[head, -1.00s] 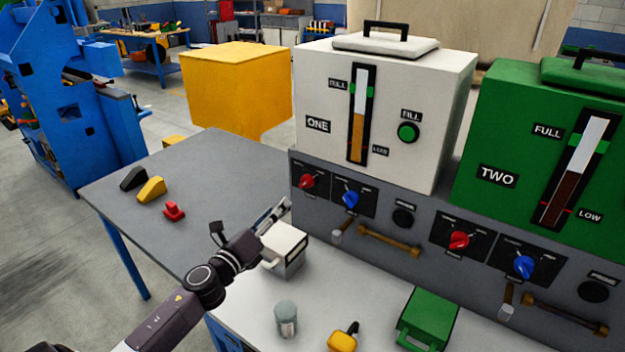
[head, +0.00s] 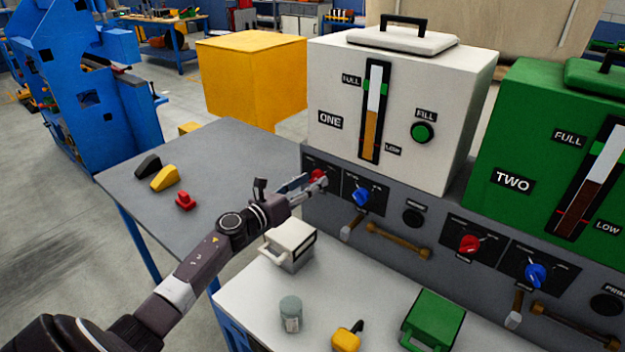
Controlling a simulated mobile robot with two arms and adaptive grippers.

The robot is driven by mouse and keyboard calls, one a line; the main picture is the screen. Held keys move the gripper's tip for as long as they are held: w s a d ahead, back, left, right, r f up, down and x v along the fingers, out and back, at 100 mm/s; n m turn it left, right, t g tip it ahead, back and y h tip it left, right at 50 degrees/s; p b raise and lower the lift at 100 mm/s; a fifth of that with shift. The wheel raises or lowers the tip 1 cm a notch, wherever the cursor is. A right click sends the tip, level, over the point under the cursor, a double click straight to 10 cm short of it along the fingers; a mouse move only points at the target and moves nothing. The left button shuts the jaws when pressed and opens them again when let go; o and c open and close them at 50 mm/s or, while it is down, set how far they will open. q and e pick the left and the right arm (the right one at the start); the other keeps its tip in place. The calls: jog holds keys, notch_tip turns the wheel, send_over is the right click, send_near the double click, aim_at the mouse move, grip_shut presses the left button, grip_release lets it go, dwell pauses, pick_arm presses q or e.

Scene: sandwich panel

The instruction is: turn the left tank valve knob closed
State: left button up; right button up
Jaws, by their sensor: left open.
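The left tank is the white box marked ONE (head: 345,90), standing on the grey control panel. Below it, the panel carries a red knob (head: 318,176) on the left and a blue knob (head: 361,197) to its right. My left gripper (head: 312,183) is open, with its fingertips at the red knob and partly covering it and its dial. I cannot tell whether the fingers touch the knob. The picture does not show which of these knobs is the valve. My right gripper is not in view.
The green tank TWO (head: 513,182) stands to the right, with its own red knob (head: 469,244) and blue knob (head: 536,275) below. A white box (head: 289,247), a grey jar (head: 290,313) and a green case (head: 432,326) stand on the white bench in front.

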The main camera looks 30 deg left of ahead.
pick_arm(q)
jog(key=shift+w+d, duration=0.15)
jog(key=shift+w, duration=0.35)
jog(key=shift+c, duration=0.5)
jog(key=c, duration=1)
